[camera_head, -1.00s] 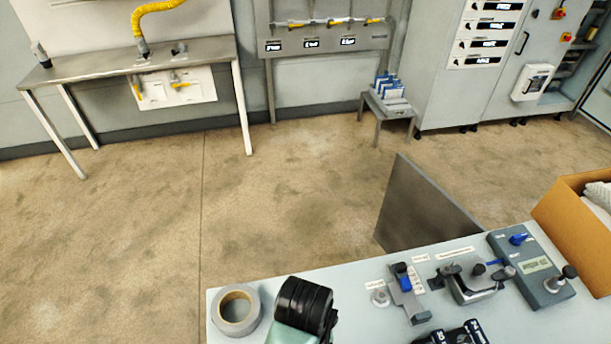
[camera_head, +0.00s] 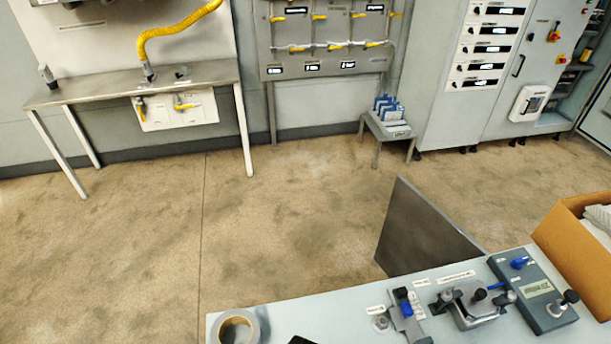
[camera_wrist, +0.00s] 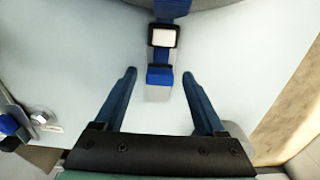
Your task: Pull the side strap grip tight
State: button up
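In the wrist view, a blue strap (camera_wrist: 172,8) comes down from the top edge through a dark buckle with a pale face (camera_wrist: 163,37). Below the buckle is a blue grip (camera_wrist: 159,76) over a grey patch on the pale surface. My gripper (camera_wrist: 160,76) is open, its two dark blue fingers apart, one on each side of the blue grip. A clear gap shows between each finger and the grip, so neither appears to touch it. The strap is not seen in the head view, where only a dark sliver shows at the bottom edge.
The pale bench top (camera_head: 330,312) holds a tape roll (camera_head: 238,328), a blue-levered clamp (camera_head: 405,304), a metal fixture (camera_head: 470,306) and a grey display box (camera_head: 535,290). A cardboard box (camera_head: 575,243) stands right. A dark upright panel (camera_head: 420,232) rises behind the bench.

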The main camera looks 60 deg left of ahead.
grip_shut()
jog(key=shift+a, duration=0.1)
dwell(1.2)
